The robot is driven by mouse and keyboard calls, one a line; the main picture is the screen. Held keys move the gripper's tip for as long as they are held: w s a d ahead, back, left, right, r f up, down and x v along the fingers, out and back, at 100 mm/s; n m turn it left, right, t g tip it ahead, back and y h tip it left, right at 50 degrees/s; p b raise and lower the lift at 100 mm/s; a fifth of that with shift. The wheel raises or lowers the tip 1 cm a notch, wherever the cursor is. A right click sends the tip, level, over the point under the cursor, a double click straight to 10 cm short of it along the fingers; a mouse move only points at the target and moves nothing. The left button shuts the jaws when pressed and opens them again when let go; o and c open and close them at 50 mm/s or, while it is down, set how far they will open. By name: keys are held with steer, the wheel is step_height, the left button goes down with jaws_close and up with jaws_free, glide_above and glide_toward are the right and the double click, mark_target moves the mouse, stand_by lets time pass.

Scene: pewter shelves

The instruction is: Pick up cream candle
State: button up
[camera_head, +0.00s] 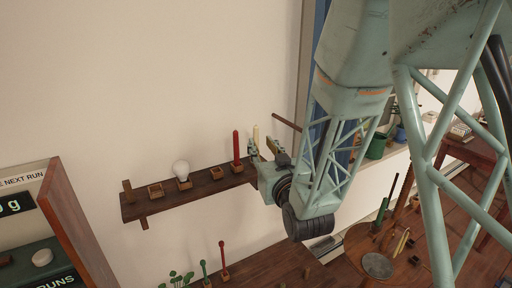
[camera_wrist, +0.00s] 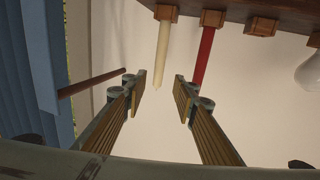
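The cream candle (camera_head: 256,134) stands upright at the right part of the dark wooden wall shelf (camera_head: 205,184). In the wrist view, which looks upside down, the cream candle (camera_wrist: 162,52) rises from a small wooden holder (camera_wrist: 165,12), and its tip lies between and beyond my finger ends. My gripper (camera_wrist: 160,95) is open and empty, with its fingers spread to both sides of the candle's line. In the head view my gripper (camera_head: 256,152) is beside the shelf's right end, partly hiding the candle's lower part. No contact with the candle shows.
A red candle (camera_head: 236,147) stands close beside the cream one; it also shows in the wrist view (camera_wrist: 206,55). A white bulb (camera_head: 181,169) and small wooden holders sit further left. A thin brown rod (camera_wrist: 92,83) juts near my gripper. A cluttered table (camera_head: 300,262) is below.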

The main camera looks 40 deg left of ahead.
mark_target(257, 135)
steer(key=shift+x, duration=1.55)
steer(key=shift+b+x, duration=0.45)
steer(key=shift+x, duration=2.15)
steer(key=shift+w, duration=0.1)
steer(key=shift+c, duration=0.2)
jaws_close()
